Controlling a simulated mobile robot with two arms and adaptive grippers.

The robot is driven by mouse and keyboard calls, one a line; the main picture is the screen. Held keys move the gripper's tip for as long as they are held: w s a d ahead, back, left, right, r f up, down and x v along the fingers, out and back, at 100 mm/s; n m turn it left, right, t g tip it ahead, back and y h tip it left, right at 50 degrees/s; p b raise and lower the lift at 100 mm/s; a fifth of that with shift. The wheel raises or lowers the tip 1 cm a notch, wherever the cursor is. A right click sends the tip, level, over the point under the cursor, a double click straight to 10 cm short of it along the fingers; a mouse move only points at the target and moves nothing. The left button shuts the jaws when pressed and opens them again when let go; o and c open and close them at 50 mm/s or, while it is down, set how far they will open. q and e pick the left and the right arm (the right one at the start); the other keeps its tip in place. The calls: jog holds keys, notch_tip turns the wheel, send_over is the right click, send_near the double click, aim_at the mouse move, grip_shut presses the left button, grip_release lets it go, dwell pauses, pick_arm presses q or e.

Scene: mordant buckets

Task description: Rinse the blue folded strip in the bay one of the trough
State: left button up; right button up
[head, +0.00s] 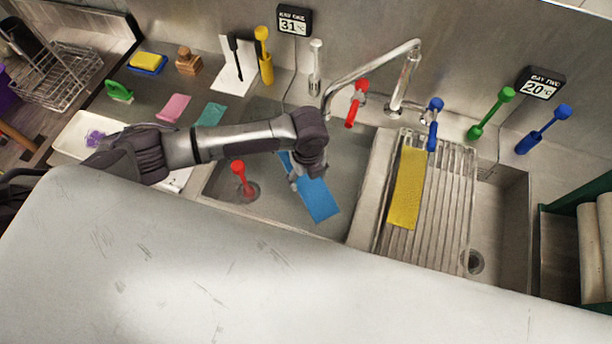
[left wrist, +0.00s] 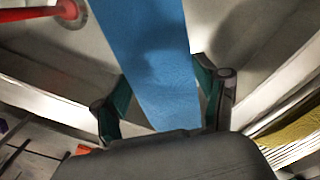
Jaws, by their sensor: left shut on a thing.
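The blue folded strip (head: 319,200) hangs below my left gripper (head: 306,180) over the left bay of the trough (head: 340,165). That bay sits under the display reading "BAY ONE 31". In the left wrist view the blue strip (left wrist: 155,55) runs between the two fingers of the left gripper (left wrist: 165,100), which is shut on it. Part of the strip is hidden behind the gripper in the head view. I cannot tell whether its lower end touches the bay floor. My right gripper is not in view.
A red-handled plug (head: 240,178) stands at the left bay's drain. A ribbed drainboard (head: 455,200) with a yellow strip (head: 406,190) lies to the right. The faucet (head: 398,85) with red (head: 357,103) and blue (head: 434,122) handles rises behind. The right bay (head: 505,220) looks empty.

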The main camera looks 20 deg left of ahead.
aim_at(307, 180)
pick_arm(q)
jog(key=shift+r, duration=2.55)
